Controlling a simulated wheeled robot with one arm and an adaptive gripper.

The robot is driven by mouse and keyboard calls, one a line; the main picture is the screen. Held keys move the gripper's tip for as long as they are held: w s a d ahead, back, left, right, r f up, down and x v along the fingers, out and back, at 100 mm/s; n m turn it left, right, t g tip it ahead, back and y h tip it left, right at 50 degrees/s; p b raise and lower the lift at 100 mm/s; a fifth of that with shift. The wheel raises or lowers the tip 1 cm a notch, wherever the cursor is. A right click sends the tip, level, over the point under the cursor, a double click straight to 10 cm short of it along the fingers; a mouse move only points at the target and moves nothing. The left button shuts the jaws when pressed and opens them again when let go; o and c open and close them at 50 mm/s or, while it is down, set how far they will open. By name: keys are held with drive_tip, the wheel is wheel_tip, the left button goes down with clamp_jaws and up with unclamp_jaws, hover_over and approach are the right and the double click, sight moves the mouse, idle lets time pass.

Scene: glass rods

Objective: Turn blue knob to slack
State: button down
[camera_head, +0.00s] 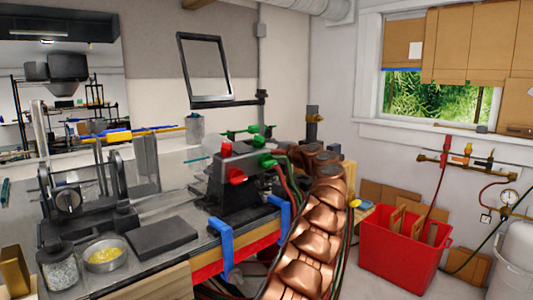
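I cannot make out a blue knob for certain. The dark torch unit (240,183) on the bench carries red knobs (236,176) and green knobs (267,161). A grey device with a round dark dial (68,201) stands at the left of the bench. Two blue clamps (222,246) grip the bench's front edge. A copper segmented form (308,245), apparently my arm, rises from the bottom centre to the right end of the bench. No gripper fingers show, so I cannot see whether they are open or shut.
A jar (58,268), a bowl of yellow bits (104,256) and a dark slab (162,239) crowd the bench's left front. Coloured rods (130,135) lie behind. A red bin (396,250) stands at right, below wall valves (467,155). Cables run beside the copper form.

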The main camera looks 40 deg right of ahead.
drive_tip(key=shift+n, duration=0.6)
drive_tip(key=c, duration=0.8)
unclamp_jaws()
drive_tip(key=shift+s+a, duration=0.15)
drive_tip(key=shift+s, duration=5.75)
